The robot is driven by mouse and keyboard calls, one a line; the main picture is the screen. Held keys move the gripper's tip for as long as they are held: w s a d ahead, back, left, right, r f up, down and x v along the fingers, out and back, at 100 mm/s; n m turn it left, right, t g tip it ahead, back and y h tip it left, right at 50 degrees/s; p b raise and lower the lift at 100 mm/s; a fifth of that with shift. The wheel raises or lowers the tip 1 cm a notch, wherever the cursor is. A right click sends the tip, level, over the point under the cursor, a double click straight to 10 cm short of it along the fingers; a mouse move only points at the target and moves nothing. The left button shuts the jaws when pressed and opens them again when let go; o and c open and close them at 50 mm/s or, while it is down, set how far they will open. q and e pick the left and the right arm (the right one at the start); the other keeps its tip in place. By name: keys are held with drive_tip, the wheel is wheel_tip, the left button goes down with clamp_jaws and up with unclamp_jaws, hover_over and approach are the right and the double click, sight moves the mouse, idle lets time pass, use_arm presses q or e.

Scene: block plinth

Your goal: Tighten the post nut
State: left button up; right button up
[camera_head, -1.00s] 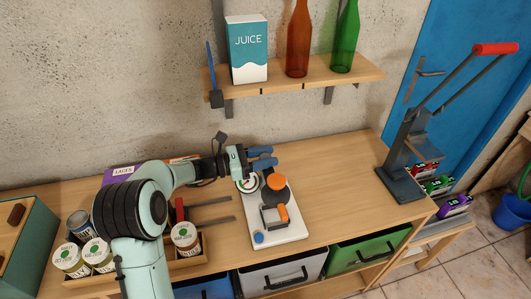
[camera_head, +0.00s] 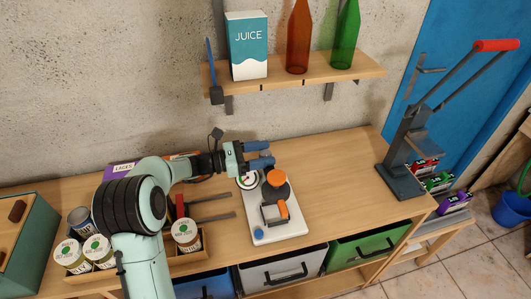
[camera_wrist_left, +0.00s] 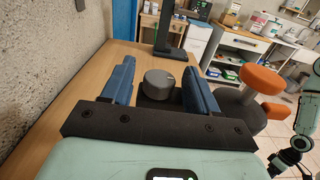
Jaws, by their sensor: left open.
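My left gripper (camera_head: 259,154) is open, its two blue fingers pointing right above the back end of the white board (camera_head: 293,229). In the left wrist view, a round dark grey piece (camera_wrist_left: 159,84) shows between the open fingers (camera_wrist_left: 160,85), with a gap on each side. It looks like the post nut, but I cannot tell for sure; the gripper hides that spot in the head view. An orange-topped dark piece (camera_head: 277,178) stands on the board just in front of the gripper, and is to the right of the fingers in the left wrist view (camera_wrist_left: 261,79).
The board also carries a dial gauge (camera_head: 246,182), a grey clamp with an orange part (camera_head: 272,214) and a blue knob (camera_head: 258,233). Jars (camera_head: 185,235) and tools sit at left. A lever press (camera_head: 402,165) stands right. A shelf (camera_head: 300,76) hangs above. The bench between board and press is clear.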

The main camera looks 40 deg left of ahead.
use_arm(q)
drive_tip(key=v, duration=1.2)
drive_tip(key=shift+s+b, duration=0.2)
drive_tip(key=shift+b, duration=0.2)
drive_tip(key=shift+r, duration=0.1)
